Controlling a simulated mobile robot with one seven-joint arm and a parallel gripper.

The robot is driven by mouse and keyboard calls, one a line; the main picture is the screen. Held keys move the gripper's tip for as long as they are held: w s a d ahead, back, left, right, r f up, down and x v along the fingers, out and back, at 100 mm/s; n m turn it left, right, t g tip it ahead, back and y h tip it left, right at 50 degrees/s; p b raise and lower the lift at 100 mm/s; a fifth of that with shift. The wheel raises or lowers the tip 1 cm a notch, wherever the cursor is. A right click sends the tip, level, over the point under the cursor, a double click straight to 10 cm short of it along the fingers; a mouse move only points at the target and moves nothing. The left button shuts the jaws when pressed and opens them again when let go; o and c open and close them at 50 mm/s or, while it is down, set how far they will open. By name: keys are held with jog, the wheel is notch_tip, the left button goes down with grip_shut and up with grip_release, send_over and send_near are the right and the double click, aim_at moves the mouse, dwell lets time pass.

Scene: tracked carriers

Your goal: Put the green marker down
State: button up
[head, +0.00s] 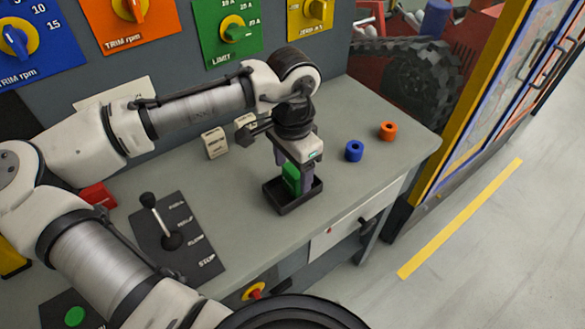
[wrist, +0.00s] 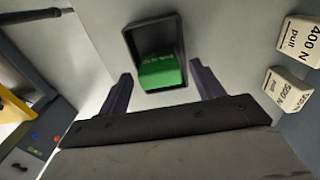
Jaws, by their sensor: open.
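The green marker (head: 290,178) is a green block that stands in a small black open tray (head: 283,208) on the grey bench. In the wrist view the marker (wrist: 160,71) sits at the near end of the tray (wrist: 131,40). My gripper (head: 293,176) is over the tray and points down. Its two fingers (wrist: 160,85) are apart, one on each side of the marker, with gaps between them and it. Part of the marker is hidden by my gripper in the head view.
White labelled blocks (head: 216,143) stand behind on the left. A lever panel (head: 172,240) is left of the tray. The bench's right part is mostly clear.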

aim_at(293, 170)
notch_tip(293, 170, up, 11)
jog(key=shift+r, duration=0.2)
dwell(0.5)
